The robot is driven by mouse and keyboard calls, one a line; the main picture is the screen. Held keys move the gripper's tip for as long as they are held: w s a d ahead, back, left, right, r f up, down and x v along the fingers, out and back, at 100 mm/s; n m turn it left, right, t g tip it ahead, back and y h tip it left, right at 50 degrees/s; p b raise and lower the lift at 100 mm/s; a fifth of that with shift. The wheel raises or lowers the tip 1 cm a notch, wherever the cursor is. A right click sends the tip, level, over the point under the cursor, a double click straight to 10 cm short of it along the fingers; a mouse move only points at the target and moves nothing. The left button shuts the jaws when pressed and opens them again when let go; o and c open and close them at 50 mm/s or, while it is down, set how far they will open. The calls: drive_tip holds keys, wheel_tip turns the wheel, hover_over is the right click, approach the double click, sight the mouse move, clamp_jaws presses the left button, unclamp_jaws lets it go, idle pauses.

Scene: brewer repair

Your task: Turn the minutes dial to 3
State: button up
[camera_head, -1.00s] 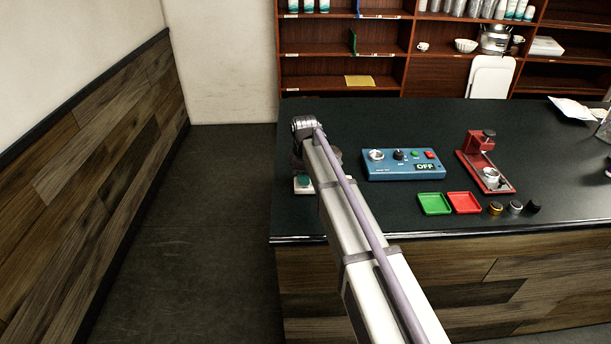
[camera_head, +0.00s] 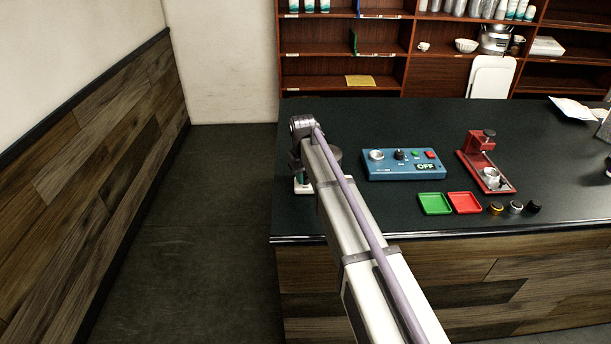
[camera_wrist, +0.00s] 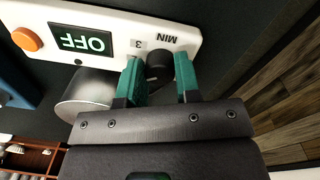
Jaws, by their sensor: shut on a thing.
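The minutes dial (camera_wrist: 158,66) is a small black knob on a white timer panel (camera_wrist: 118,20) in the wrist view. "MIN" is printed beside it and a "3" shows close to the left finger. The dial's pointer cannot be made out clearly. The panel's dark display (camera_wrist: 82,41) reads "OFF" in this sideways view. My gripper (camera_wrist: 158,78) has its green fingers on either side of the dial and is shut on it. In the head view my arm hides most of the white timer (camera_head: 303,187) at the counter's left end.
A silver cylinder (camera_wrist: 85,92) stands close to the left finger, and an orange button (camera_wrist: 27,39) is on the panel. On the counter are a blue control box (camera_head: 403,171), a red press (camera_head: 477,155), a green tray (camera_head: 434,211), a red tray (camera_head: 466,210) and small knobs.

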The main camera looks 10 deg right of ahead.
drive_tip(key=m, duration=1.2)
drive_tip(key=shift+a+m, duration=0.1)
drive_tip(key=shift+m, duration=0.3)
idle(0.3)
drive_tip(key=o, duration=0.9)
drive_tip(key=shift+w, duration=0.1)
wheel_tip(320, 180, up, 11)
drive_tip(key=p, duration=1)
drive_tip(key=shift+w+a+f+p, duration=0.1)
drive_tip(key=shift+w+a+p, duration=0.05)
drive_tip(key=shift+p, duration=0.25)
